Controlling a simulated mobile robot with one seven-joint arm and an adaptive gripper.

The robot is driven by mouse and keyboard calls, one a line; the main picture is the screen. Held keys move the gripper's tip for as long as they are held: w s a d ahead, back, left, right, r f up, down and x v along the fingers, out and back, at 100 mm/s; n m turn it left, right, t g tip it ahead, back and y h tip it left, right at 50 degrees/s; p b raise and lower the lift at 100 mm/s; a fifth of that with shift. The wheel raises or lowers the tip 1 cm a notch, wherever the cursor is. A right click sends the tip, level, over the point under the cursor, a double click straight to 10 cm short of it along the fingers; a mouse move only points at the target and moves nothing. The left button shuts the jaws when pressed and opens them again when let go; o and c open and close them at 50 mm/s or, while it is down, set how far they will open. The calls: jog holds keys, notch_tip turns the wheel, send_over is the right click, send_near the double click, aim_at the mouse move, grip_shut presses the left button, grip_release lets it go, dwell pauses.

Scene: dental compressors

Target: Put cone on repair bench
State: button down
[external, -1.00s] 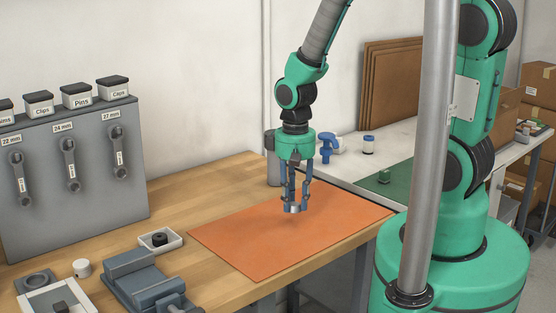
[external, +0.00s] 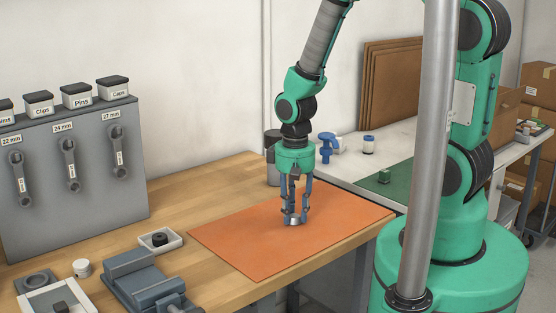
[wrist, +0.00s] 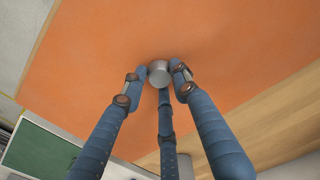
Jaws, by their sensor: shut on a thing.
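A small silver-grey metal piece, which I take to be the cone (external: 294,221), is between the fingertips of my gripper (external: 294,212). In the wrist view the cone (wrist: 159,73) shows a round grey face between the fingers of my gripper (wrist: 160,80), which are shut on it. It is at or just above the orange mat (external: 250,247) on the wooden repair bench (external: 180,205); I cannot tell whether it touches. The orange mat (wrist: 95,40) lies all around it in the wrist view.
A grey vise (external: 140,280) and a small tray with a black ring (external: 160,241) stand to the left. A grey wrench panel (external: 75,175) is at the back left. A dark cylinder (external: 272,160) stands behind the mat. The rest of the mat is clear.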

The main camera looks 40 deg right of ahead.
aim_at(294, 216)
jog(key=shift+f, duration=0.1)
jog(key=c, duration=1.3)
grip_release()
jog(key=shift+c, duration=0.2)
notch_tip(294, 216, up, 12)
jog(key=p, duration=0.2)
jog(key=shift+p, duration=0.4)
jog(key=shift+r, duration=0.25)
